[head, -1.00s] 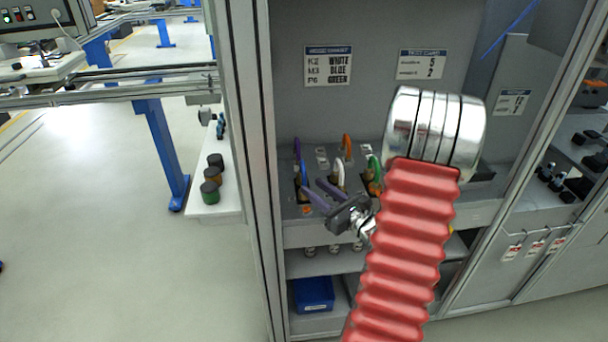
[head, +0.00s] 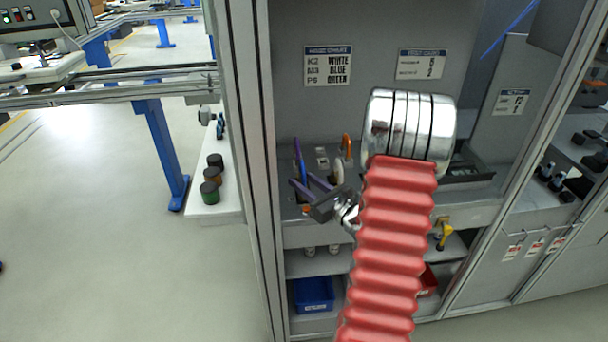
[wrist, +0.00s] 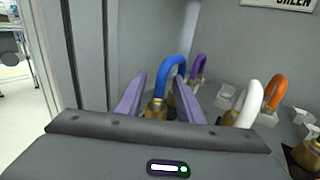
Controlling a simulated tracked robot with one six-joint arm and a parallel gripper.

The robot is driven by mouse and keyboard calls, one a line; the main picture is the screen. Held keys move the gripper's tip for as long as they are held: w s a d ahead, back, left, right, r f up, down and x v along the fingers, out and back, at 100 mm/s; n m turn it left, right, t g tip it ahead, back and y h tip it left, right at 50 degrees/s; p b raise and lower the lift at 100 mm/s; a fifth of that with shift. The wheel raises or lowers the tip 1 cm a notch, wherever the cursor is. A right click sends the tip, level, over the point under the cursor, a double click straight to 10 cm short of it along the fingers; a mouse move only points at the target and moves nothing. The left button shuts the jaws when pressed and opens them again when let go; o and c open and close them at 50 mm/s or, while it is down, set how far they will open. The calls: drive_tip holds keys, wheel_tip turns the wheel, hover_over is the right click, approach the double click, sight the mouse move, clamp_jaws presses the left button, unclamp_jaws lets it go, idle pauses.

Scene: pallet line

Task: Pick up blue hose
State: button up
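The blue hose (wrist: 168,70) arches up from a brass fitting in the wrist view. It stands between the two purple fingers of my gripper (wrist: 158,86), which are spread apart with a visible gap on the left side. In the head view the blue hose (head: 303,171) is a thin upright strip, and my gripper (head: 301,180) is at its front with open fingers. Whether a finger touches the hose cannot be told.
A purple hose (wrist: 199,66) stands just behind the blue one. A white hose (wrist: 249,101) and an orange hose (wrist: 274,92) stand to the right. The cabinet's upright post (head: 248,150) is close on the left. A blue bin (head: 314,294) sits on the lower shelf.

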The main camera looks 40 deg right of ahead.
drive_tip(key=shift+c, duration=0.6)
clamp_jaws()
